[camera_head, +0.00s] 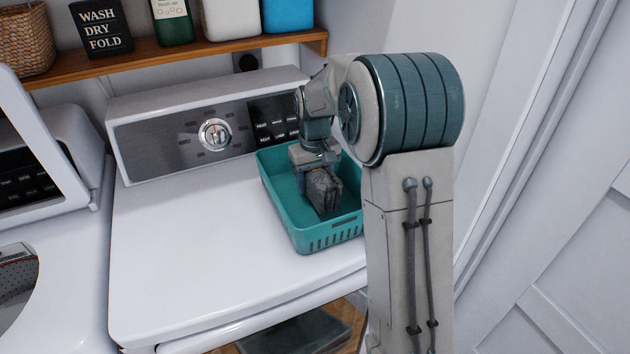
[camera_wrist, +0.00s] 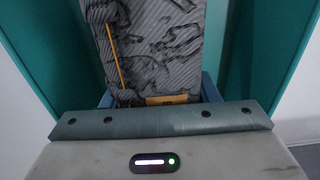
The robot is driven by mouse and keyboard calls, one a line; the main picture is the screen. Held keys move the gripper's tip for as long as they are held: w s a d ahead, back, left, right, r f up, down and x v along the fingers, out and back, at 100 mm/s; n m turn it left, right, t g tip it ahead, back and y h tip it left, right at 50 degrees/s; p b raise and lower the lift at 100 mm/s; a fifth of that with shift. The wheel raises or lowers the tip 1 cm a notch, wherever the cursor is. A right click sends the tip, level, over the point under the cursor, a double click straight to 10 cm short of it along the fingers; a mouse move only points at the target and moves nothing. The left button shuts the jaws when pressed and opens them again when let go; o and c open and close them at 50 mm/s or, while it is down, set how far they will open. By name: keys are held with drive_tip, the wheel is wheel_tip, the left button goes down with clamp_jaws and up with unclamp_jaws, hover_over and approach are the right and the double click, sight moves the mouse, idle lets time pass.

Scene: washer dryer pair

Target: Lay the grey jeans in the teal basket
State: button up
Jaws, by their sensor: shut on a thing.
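The teal basket (camera_head: 284,211) sits on top of the white dryer, near its right side. The grey jeans (camera_head: 323,190) are a folded grey bundle hanging below my gripper (camera_head: 312,172), inside the outline of the basket. My gripper is shut on the jeans. In the wrist view the jeans (camera_wrist: 155,45) show dark streaks, an orange seam and a small orange label, with teal basket walls (camera_wrist: 45,60) on both sides. The fingertips are mostly hidden by the jeans. I cannot tell whether the jeans touch the basket floor.
The dryer top (camera_head: 200,250) is clear left of the basket. Its control panel (camera_head: 210,130) rises behind. A wooden shelf (camera_head: 180,60) above holds a wicker basket (camera_head: 25,38), a sign (camera_head: 101,28) and several containers. The washer with its raised lid (camera_head: 40,150) is at left.

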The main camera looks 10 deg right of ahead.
drive_tip(key=shift+f, duration=0.35)
drive_tip(key=shift+f, duration=0.1)
drive_tip(key=shift+f+b, duration=0.4)
drive_tip(key=shift+f, duration=0.1)
drive_tip(key=o, duration=1.4)
